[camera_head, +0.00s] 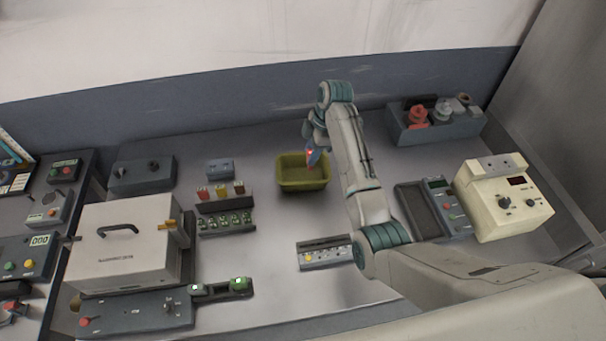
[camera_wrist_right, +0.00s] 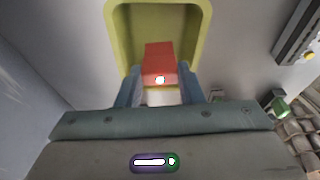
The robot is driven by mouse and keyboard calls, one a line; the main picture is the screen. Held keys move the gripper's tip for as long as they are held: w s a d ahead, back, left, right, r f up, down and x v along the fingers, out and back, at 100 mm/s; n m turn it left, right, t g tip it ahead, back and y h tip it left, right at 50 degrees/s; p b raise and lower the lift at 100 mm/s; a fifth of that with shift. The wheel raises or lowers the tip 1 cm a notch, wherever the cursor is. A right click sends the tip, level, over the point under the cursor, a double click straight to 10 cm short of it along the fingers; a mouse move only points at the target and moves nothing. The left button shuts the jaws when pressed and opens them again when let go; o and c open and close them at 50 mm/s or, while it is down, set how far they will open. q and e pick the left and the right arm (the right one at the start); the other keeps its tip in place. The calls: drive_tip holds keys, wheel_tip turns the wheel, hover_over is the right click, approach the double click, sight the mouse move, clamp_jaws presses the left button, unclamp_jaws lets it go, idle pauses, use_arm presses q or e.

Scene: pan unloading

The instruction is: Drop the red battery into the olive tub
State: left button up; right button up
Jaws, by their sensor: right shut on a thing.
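The olive tub (camera_head: 289,186) sits on the bench near its middle, in front of the back wall. My right gripper (camera_head: 312,156) is over the right part of the tub, its arm coming in from the right. In the right wrist view the gripper (camera_wrist_right: 161,88) is shut on the red battery (camera_wrist_right: 160,60), with a blue finger at each side. The battery shows against the opening of the olive tub (camera_wrist_right: 112,30). How high it is above the tub floor I cannot tell. My left gripper is not in view.
A dark rack (camera_head: 225,204) with several small coloured items stands left of the tub. A grey box (camera_head: 437,131) with reddish and grey parts stands at the back right. A slim panel (camera_head: 324,254) lies in front. A white case (camera_head: 120,250) fills the left.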

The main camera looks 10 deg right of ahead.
drive_tip(key=shift+w+f, duration=0.1)
drive_tip(key=shift+f, duration=0.85)
drive_tip(key=shift+w+a+f, duration=0.1)
drive_tip(key=shift+f, duration=0.3)
drive_tip(key=o, duration=0.9)
drive_tip(key=shift+o, duration=1.1)
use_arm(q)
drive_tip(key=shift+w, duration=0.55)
